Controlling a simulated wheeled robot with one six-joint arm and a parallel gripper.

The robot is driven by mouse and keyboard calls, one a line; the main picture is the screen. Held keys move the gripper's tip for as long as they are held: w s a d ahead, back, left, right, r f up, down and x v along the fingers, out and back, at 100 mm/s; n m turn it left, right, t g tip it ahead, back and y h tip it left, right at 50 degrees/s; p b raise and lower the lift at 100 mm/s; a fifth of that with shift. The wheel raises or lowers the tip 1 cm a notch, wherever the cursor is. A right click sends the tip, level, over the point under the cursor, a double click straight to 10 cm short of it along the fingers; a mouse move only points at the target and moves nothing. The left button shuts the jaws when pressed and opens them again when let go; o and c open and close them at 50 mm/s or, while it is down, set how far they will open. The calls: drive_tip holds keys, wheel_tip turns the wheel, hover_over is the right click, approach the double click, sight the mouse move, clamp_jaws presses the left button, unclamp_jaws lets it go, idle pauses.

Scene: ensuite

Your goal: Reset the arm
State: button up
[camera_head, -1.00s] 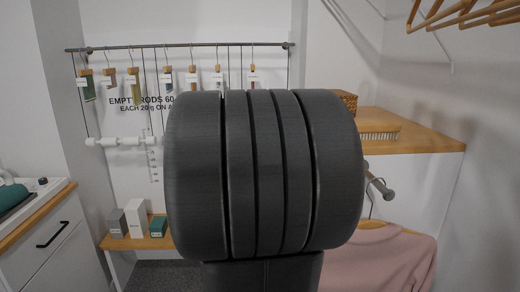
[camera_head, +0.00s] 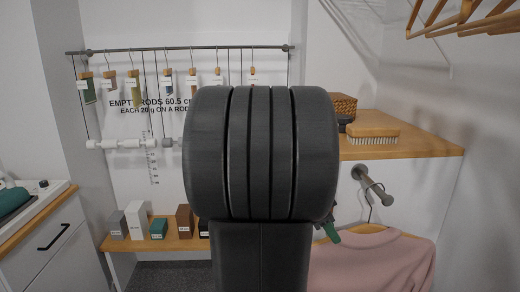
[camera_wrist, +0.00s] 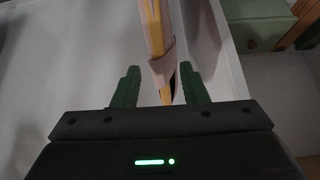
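My gripper (camera_wrist: 160,72) shows in the wrist view as two green fingers standing apart. A yellow, wood-like strip with pale pink cloth (camera_wrist: 160,66) runs between and beyond them, with gaps visible on both sides. In the head view my dark arm fills the middle and hides most of the gripper; a green part of it (camera_head: 331,233) shows beside the pink garment (camera_head: 385,262). The garment hangs from a hook on the wall peg (camera_head: 372,185).
Small boxes stand on the low shelf (camera_head: 180,243). A brush (camera_head: 373,137) and a woven box (camera_head: 343,104) sit on the right shelf (camera_head: 430,146). Wooden hangers (camera_head: 470,20) hang at upper right.

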drive_tip(key=a+r+p, duration=0.1)
drive_tip(key=a, duration=0.1)
drive_tip(key=a+r+p, duration=0.1)
drive_tip(key=r+p, duration=0.1)
drive_tip(key=shift+s+a+r, duration=0.15)
drive_tip(key=shift+a+r, duration=0.1)
drive_tip(key=shift+a, duration=0.15)
drive_tip(key=a, duration=0.3)
drive_tip(key=shift+s+a+f+p, duration=0.15)
drive_tip(key=shift+f+p, duration=0.1)
drive_tip(key=shift+p, duration=0.1)
drive_tip(key=shift+s+a, duration=0.1)
drive_tip(key=shift+a, duration=0.6)
drive_tip(key=shift+p, duration=0.4)
